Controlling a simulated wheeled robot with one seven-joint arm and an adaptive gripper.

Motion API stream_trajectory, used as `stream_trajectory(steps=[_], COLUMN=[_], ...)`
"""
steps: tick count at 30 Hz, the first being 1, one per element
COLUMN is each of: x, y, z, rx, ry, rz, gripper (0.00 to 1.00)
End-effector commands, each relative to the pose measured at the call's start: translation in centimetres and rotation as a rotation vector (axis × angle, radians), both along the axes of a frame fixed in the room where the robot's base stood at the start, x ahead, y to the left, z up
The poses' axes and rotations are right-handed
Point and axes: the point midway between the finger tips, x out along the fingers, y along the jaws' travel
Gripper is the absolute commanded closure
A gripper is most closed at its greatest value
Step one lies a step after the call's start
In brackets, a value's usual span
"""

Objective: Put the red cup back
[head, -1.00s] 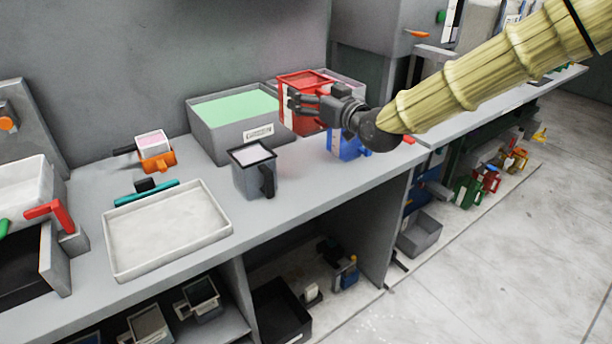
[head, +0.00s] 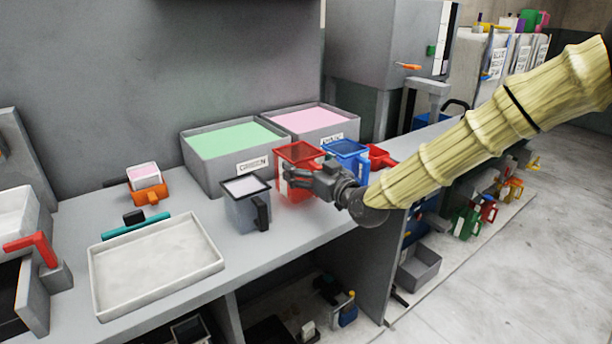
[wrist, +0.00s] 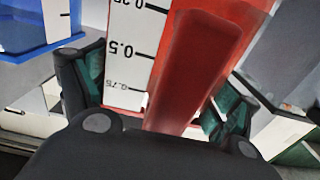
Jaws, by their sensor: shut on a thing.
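The red cup (head: 297,155) is upright between the grey cup (head: 246,206) and the blue cup (head: 346,158). My gripper (head: 299,178) is shut on the red cup from the right. In the wrist view, the red cup (wrist: 228,42) fills the middle, with its red handle between the fingers and a white measuring scale beside it. The cup's base is low over the counter, with a red tint on the surface around it. I cannot tell whether it touches. My gripper hides part of the cup's lower right side.
Behind stand a grey bin with green contents (head: 206,169) and one with pink contents (head: 349,122). Another red item (head: 380,156) is right of the blue cup. The counter's front edge is close.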

Motion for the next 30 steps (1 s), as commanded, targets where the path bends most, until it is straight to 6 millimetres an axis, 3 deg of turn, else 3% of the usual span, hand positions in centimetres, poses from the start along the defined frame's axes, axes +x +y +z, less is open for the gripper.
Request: stream_trajectory(steps=[6, 18, 19, 20, 30], x=[0.0, 0.0, 0.0, 0.0, 0.0], y=[-0.1, 0.0, -0.1, -0.1, -0.1], z=[-2.5, -3.1, -3.0, -3.0, -2.9], rx=[0.000, 0.000, 0.000, 0.000, 0.001], ry=[0.001, 0.000, 0.000, 0.000, 0.001], rz=[-0.001, -0.001, -0.001, -0.001, -0.001], gripper=[0.37, 0.37, 0.06, 0.00, 0.00])
